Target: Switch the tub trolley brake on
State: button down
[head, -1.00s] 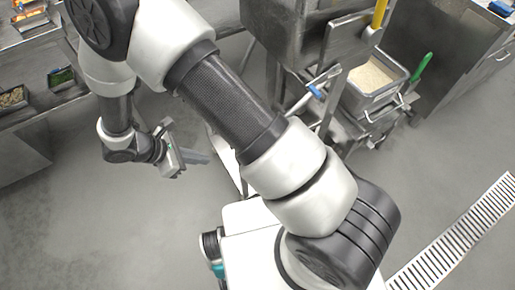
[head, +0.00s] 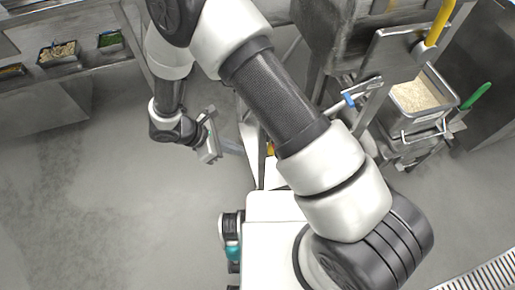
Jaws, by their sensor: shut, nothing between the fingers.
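The tub trolley (head: 403,160) stands at the right, below and beside a steel machine. It carries a steel tub (head: 421,112) of pale rice (head: 416,94). A green handle (head: 477,95) sticks out at the trolley's right side; I cannot tell whether it is the brake. No part is clearly recognisable as the brake. My gripper (head: 228,147) is shut and empty, low over the floor left of centre, pointing right. It is well apart from the trolley, with my own arm between them in the picture.
The steel machine (head: 330,35) has a yellow handle (head: 438,25) and a blue-marked lever (head: 348,98). A counter with food pans (head: 58,53) runs along the upper left. Grey floor (head: 110,190) is open at left. A drain grate (head: 485,275) lies lower right.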

jog(key=w+d+f, duration=0.2)
jog(key=d+f, duration=0.4)
jog(key=d, duration=0.3)
jog(key=shift+w+d+b, duration=0.15)
jog(key=shift+w+b, duration=0.15)
jog(key=shift+w, duration=0.05)
jog(key=shift+w+d+r, duration=0.2)
jog(key=shift+d+r, duration=0.4)
jog(key=shift+d, duration=0.05)
